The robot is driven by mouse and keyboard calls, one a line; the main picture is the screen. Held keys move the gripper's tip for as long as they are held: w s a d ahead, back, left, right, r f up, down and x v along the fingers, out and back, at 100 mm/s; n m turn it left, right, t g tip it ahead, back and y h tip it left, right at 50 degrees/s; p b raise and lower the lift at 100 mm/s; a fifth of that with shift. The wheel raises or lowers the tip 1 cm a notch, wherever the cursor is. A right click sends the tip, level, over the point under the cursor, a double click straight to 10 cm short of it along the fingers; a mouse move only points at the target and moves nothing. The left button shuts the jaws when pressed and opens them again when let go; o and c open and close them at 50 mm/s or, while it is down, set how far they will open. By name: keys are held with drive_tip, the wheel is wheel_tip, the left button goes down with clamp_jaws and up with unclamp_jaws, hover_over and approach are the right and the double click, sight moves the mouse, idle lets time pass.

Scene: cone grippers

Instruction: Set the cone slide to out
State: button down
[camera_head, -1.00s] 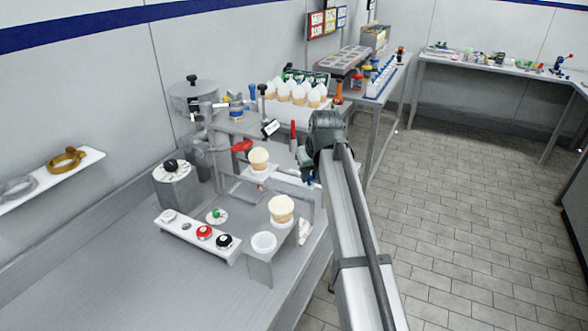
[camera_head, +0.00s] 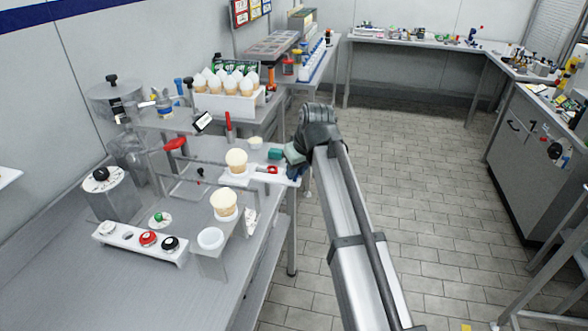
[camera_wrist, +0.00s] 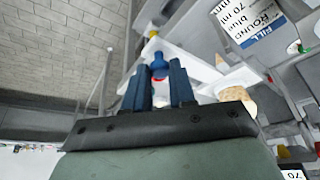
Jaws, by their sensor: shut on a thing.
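The cone slide (camera_head: 255,178) is a flat white plate at the right edge of the steel bench. A filled cone (camera_head: 236,158) stands upright at its left part, and a red ring (camera_head: 271,170) shows on it. My gripper (camera_head: 294,173) is at the plate's right end. In the wrist view, my gripper's blue fingers (camera_wrist: 160,88) are shut on a blue knob (camera_wrist: 158,64) at the slide, with a bit of red beside it. The grip itself is mostly hidden by my wrist in the head view.
A button panel (camera_head: 140,243) lies to the left. A red-handled lever (camera_head: 175,146) and a rack of cones (camera_head: 228,98) are behind. The tiled floor to the right is clear.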

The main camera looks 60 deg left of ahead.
drive_tip(key=c, duration=1.3)
unclamp_jaws()
drive_tip(key=shift+w+d, duration=0.2)
drive_tip(key=shift+d, duration=0.1)
drive_tip(key=o, duration=0.4)
drive_tip(key=shift+a, duration=0.1)
drive_tip(key=shift+c, duration=0.2)
drive_tip(key=v, duration=1.4)
drive_tip(key=shift+a, duration=0.1)
